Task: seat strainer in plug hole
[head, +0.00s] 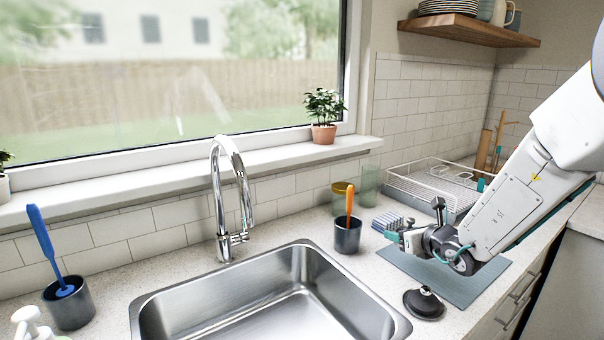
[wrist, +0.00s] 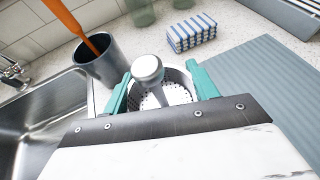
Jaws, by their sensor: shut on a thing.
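The strainer (wrist: 177,94) is a metal basket with perforated holes and a round grey knob on a stem. My gripper (wrist: 160,90) is shut on it, with a teal finger on each side of its rim in the wrist view. In the head view my gripper (head: 399,236) is right of the sink, above the counter and grey mat; the strainer is small and hard to make out there. The plug hole is not visible in either view.
A dark cup with an orange-handled brush (head: 348,235) stands between sink and gripper. A black stopper (head: 424,304) lies on the counter by the mat (head: 470,282). A striped sponge (head: 387,221), glasses and a wire rack (head: 430,190) are behind. The chrome faucet (head: 224,205) rises behind the sink.

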